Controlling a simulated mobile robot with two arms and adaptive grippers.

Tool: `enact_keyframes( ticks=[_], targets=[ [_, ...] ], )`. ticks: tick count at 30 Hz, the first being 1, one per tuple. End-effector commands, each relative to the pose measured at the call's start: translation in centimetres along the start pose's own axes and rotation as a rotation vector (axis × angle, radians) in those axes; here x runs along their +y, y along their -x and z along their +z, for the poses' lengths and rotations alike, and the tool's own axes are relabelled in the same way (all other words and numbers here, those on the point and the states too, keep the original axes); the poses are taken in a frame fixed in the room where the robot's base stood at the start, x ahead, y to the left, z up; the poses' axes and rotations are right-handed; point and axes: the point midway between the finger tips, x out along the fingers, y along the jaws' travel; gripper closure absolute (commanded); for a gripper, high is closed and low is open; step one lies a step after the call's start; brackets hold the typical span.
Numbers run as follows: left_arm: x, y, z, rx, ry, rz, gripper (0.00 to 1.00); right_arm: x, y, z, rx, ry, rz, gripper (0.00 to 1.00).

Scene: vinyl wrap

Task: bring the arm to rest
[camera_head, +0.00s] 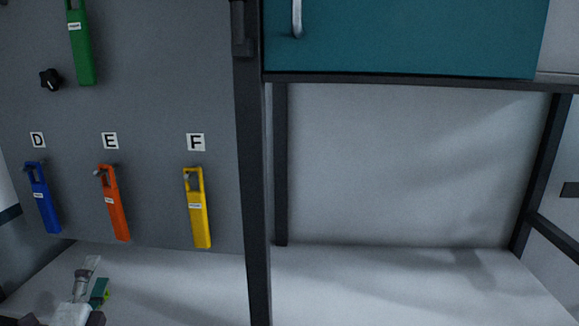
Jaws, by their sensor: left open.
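My left gripper (88,282) shows small and dim at the bottom left, low in front of the grey panel and over the pale work surface. It is open, and I see nothing held in it. A small green piece (100,291) shows right beside its fingers; I cannot tell whether it is part of the gripper or a separate thing. My right gripper is not in view.
On the grey panel (150,70) hang a blue tool (43,205) under D, an orange one (117,210) under E, a yellow one (200,220) under F and a green one (80,50) above. A dark post (255,200) divides the bench. The pale surface (400,290) at right is clear below a teal cabinet (400,40).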

Motion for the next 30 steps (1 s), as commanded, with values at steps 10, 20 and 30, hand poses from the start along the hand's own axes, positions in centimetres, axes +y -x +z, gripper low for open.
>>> enact_keyframes(
  ticks=[10,20,30],
  targets=[
    [15.3,19.2,-6.8,-0.523,0.834,0.745,0.3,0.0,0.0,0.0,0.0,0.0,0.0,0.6],
    [17.1,31.4,-13.3,-0.754,1.071,1.181,0.3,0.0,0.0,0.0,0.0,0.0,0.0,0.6],
    [19.8,37.1,-17.1,-0.858,1.131,1.409,0.3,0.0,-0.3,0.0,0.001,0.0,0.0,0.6]
  ],
)
